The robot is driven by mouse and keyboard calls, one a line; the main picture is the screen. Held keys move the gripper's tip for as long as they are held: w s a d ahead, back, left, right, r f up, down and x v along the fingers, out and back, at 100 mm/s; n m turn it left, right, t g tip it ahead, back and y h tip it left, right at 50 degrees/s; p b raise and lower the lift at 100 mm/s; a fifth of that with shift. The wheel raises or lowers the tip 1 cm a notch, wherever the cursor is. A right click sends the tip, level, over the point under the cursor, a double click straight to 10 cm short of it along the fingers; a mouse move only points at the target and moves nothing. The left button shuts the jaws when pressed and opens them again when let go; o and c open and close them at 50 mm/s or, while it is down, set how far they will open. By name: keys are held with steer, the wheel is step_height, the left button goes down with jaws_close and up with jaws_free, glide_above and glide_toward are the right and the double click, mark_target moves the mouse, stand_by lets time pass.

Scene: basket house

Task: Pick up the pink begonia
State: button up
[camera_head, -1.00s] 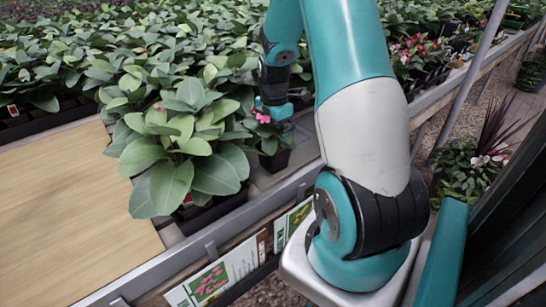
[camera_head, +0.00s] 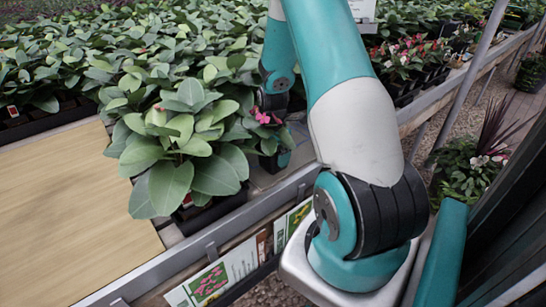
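The pink begonia (camera_head: 264,117) shows pink flowers and dark green leaves in a small dark pot (camera_head: 268,163). It stands on the bench just right of a large leafy plant (camera_head: 178,150). My gripper (camera_head: 286,141) is low beside and behind the begonia, at the pot's right side. Only a teal part of it shows. The flowers, leaves and pot hide its fingers, so I cannot tell whether it touches or grips the pot.
The large leafy plant crowds the begonia's left side. A metal rail (camera_head: 235,232) with sign cards (camera_head: 210,284) runs along the bench's front. A bare wooden board (camera_head: 70,215) lies at left. Leafy plants fill the back, and red-flowered plants (camera_head: 410,55) stand at right.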

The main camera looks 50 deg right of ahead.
steer(key=shift+c, duration=1.2)
